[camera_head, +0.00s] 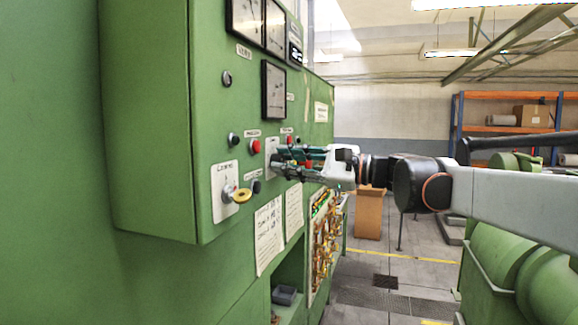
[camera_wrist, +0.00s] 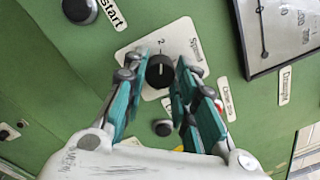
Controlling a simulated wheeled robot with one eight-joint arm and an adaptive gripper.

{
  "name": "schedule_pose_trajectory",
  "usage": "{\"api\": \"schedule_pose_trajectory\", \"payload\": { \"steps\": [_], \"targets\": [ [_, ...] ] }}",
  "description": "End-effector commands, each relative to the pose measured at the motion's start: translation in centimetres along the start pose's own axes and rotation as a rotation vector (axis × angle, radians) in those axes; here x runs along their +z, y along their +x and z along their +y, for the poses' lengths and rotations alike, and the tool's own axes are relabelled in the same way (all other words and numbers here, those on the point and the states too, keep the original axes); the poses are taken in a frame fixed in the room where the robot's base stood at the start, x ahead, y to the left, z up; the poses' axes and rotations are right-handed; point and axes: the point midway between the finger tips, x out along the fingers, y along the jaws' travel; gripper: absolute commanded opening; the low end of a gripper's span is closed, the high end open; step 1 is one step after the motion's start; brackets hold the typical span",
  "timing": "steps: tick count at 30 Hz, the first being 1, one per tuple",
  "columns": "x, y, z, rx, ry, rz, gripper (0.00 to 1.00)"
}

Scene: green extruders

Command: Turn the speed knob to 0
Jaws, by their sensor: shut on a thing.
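The speed knob (camera_wrist: 160,69) is a round black knob on a white plate (camera_wrist: 147,48) with the label "Speed" (camera_wrist: 196,49) beside it. In the wrist view a pale mark on the knob runs roughly up and down, and a figure that looks like 2 stands above it. My gripper (camera_wrist: 158,76) has its teal fingers on both sides of the knob and is shut on it. In the head view my gripper (camera_head: 280,158) reaches the green panel from the right and hides the knob; part of the plate (camera_head: 271,146) shows behind it.
On the green cabinet (camera_head: 150,120), a red button (camera_head: 255,146) and a yellow knob (camera_head: 241,195) sit left of my gripper. A gauge (camera_head: 273,90) is above. In the wrist view a black button (camera_wrist: 162,128) lies below the knob. The aisle floor is open.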

Motion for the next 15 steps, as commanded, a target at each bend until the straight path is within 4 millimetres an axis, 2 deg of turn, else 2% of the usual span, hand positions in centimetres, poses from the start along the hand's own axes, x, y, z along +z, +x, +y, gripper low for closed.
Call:
{"api": "schedule_pose_trajectory", "payload": {
  "steps": [15],
  "targets": [
    [-0.07, 0.0, 0.0, 0.004, -0.489, -0.025, 0.02]
  ]
}}
